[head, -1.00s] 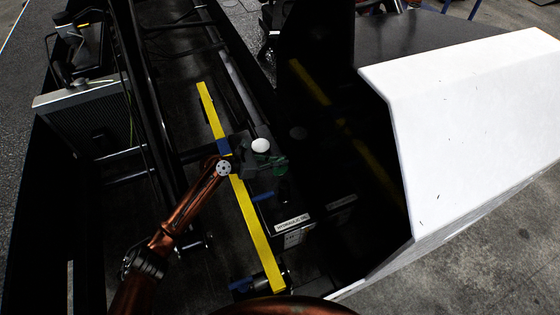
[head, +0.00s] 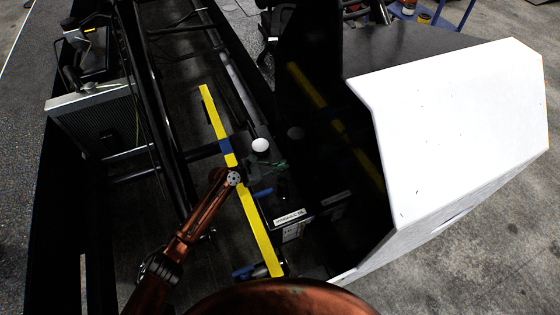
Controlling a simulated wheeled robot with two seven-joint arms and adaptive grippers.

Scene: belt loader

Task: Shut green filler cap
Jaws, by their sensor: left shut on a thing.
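The green filler cap (head: 281,166) is a small dark green shape near the middle of the head view, just below and right of a white round cap (head: 261,145). My left arm comes up from the lower left. My left gripper (head: 266,165) is dark and hard to make out against the dark machine. It reaches right to the green cap and is shut on it. The fingers partly hide the cap, and its exact tilt cannot be told. My right gripper is not in view.
A yellow bar (head: 257,228) with blue parts runs beside my left wrist. A dark box with a white label (head: 290,216) lies below the cap. A large white panel (head: 450,130) stands at the right. Black frame rails rise at the left.

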